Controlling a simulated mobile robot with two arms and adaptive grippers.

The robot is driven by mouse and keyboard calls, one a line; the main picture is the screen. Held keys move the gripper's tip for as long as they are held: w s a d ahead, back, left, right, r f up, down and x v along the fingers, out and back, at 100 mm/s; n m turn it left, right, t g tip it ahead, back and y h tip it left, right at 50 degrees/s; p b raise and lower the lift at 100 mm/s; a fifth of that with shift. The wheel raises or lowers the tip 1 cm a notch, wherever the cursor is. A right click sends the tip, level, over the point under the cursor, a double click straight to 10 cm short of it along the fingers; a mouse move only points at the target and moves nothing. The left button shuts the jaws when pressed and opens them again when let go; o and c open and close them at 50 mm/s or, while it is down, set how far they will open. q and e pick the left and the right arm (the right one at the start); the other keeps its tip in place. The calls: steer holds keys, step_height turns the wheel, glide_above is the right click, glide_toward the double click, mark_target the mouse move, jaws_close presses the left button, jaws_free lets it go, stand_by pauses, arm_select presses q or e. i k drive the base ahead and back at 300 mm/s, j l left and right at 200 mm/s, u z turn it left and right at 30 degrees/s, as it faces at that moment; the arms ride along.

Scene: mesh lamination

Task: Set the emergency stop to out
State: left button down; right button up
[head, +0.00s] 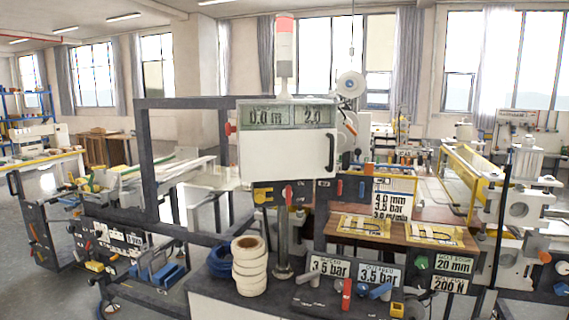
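A red mushroom-shaped knob (230,128), which looks like an emergency stop, sticks out from the left side of the white control cabinet (285,158). I see it side-on and small, so I cannot tell whether it is pressed in or out. Another round red-orange knob (545,257) sits on the dark panel at the far right; I cannot tell what it is. Neither of my grippers is in view.
The cabinet stands on a post above a dark bench, with a stack of cream rolls (249,266) and a blue coil (221,262) beside it. Pressure displays (329,267) and coloured levers line the front panel. A dark frame (146,160) stands at left. Grey floor shows at lower left.

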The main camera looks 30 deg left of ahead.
mark_target(229, 129)
steer(key=j+u, duration=0.45)
steer(key=j, duration=0.2)
steer(key=j+u, duration=0.5)
steer(key=j, duration=0.2)
steer(key=i, duration=0.05)
